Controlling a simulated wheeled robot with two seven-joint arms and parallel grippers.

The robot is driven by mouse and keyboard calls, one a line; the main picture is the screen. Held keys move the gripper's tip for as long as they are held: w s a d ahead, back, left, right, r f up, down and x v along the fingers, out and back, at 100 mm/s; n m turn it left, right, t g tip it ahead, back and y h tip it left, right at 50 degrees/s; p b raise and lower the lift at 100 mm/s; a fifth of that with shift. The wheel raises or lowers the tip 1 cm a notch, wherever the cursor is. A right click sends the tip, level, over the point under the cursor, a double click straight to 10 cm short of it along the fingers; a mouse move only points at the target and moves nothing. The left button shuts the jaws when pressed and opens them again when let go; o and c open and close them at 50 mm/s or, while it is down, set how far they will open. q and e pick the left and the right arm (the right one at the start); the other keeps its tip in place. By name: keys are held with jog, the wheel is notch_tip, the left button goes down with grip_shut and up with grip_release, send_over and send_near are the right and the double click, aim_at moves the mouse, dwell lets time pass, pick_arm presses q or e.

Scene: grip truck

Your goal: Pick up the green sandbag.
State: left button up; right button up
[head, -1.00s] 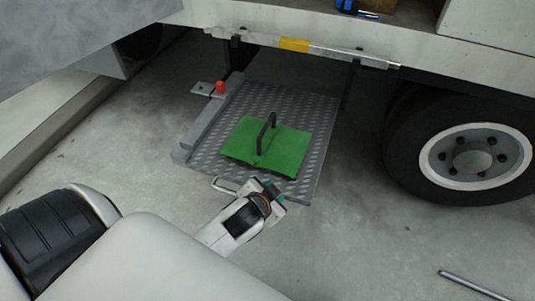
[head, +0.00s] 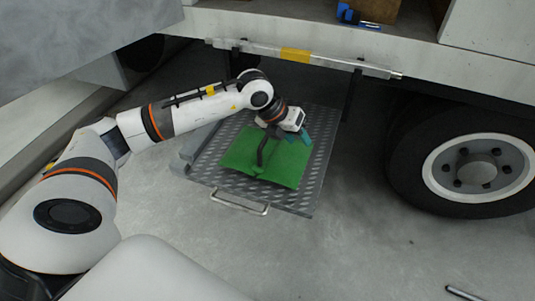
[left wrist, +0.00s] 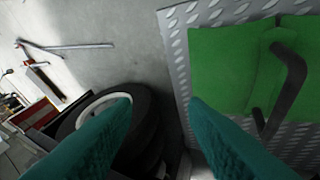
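The green sandbag (head: 285,168) lies flat on a grey diamond-plate tray (head: 312,185). Its black handle (head: 262,150) stands up from the middle. My left gripper (head: 297,136) is over the far right part of the bag, beside the handle, with the arm reaching across the tray from the left. In the left wrist view, its two teal fingers (left wrist: 160,105) are apart with nothing between them. My right gripper is in neither current view.
The truck bed with a metal bar (head: 325,60) overhangs the tray's back. A large wheel (head: 470,165) stands at the right. The tray has a pull handle (head: 238,203) at its front. Bare concrete floor lies in front.

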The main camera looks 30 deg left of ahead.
pick_arm(q)
jog(key=a+r+n+y, duration=0.2)
jog(key=a+y, duration=0.3)
jog(key=a, duration=0.6)
jog(key=b, duration=0.1)
send_over(266, 136)
jog(key=s, duration=0.2)
jog(key=shift+g, duration=0.3)
notch_tip(266, 136, down, 6)
jog(key=shift+s+d, duration=0.15)
jog(key=shift+w+f, duration=0.2)
jog(key=shift+f, duration=0.25)
jog(key=b+x, duration=0.1)
jog(key=x, duration=0.3)
jog(key=shift+w+d+b, duration=0.1)
jog(key=shift+b, duration=0.2)
jog(key=shift+w+f, duration=0.1)
jog(key=shift+f, duration=0.25)
pick_arm(e)
jog(key=w+t, duration=0.1)
jog(key=w+a+t, duration=0.1)
jog(key=w, duration=0.1)
jog(key=w+t, duration=0.1)
jog(key=w, duration=0.1)
jog(key=shift+w+a+f+y, duration=0.1)
jog(key=shift+a+f+y, duration=0.05)
jog(key=shift+a+y, duration=0.2)
